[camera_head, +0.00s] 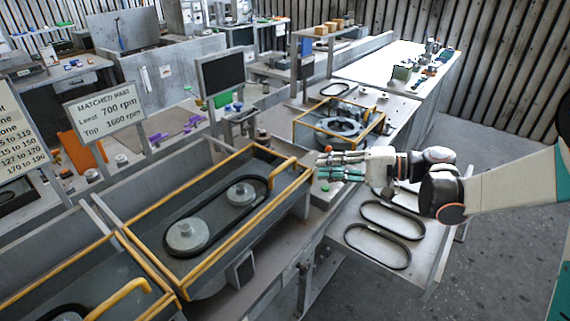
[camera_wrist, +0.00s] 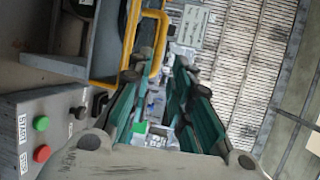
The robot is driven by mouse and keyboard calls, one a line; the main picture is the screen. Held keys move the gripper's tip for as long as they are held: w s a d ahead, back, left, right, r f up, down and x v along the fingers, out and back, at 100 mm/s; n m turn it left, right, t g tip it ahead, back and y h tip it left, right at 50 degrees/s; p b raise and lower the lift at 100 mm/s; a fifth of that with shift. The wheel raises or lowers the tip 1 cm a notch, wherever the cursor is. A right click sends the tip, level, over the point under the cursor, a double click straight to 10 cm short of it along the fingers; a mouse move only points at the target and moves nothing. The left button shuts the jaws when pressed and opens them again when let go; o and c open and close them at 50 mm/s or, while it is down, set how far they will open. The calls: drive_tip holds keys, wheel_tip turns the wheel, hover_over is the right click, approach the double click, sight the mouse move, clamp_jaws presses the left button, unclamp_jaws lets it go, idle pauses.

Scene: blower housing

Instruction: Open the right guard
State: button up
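The right guard (camera_head: 211,263) is a yellow-edged frame lying over the middle grey housing. Two grey pulleys (camera_head: 186,236) joined by a black belt show inside it. Its yellow bar handle (camera_head: 283,165) is at the far right corner. In the wrist view a yellow bar (camera_wrist: 158,40), which looks like this handle, is ahead of the fingertips. My gripper (camera_head: 320,166) comes from the right, just right of the handle and apart from it in the head view. Its green and dark fingers (camera_wrist: 160,72) are apart with nothing held between them.
Another yellow guard handle (camera_head: 122,297) is at the bottom left. A further yellow-edged housing (camera_head: 340,130) stands behind my gripper. Loose belts (camera_head: 378,246) lie on a side table below my arm. A control box with green and red buttons (camera_wrist: 41,123) is close on the left in the wrist view.

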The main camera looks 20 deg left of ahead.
sight(286, 166)
drive_tip(key=a+b, duration=0.1)
drive_tip(key=a, duration=0.3)
drive_tip(key=a+f, duration=0.1)
drive_tip(key=a, duration=0.3)
drive_tip(key=a+f+b, duration=0.1)
drive_tip(key=a, duration=0.2)
drive_tip(key=shift+a+f+b, duration=0.15)
drive_tip(key=shift+a+b, duration=0.15)
drive_tip(key=shift+a, duration=0.1)
drive_tip(key=shift+c, duration=0.4)
clamp_jaws()
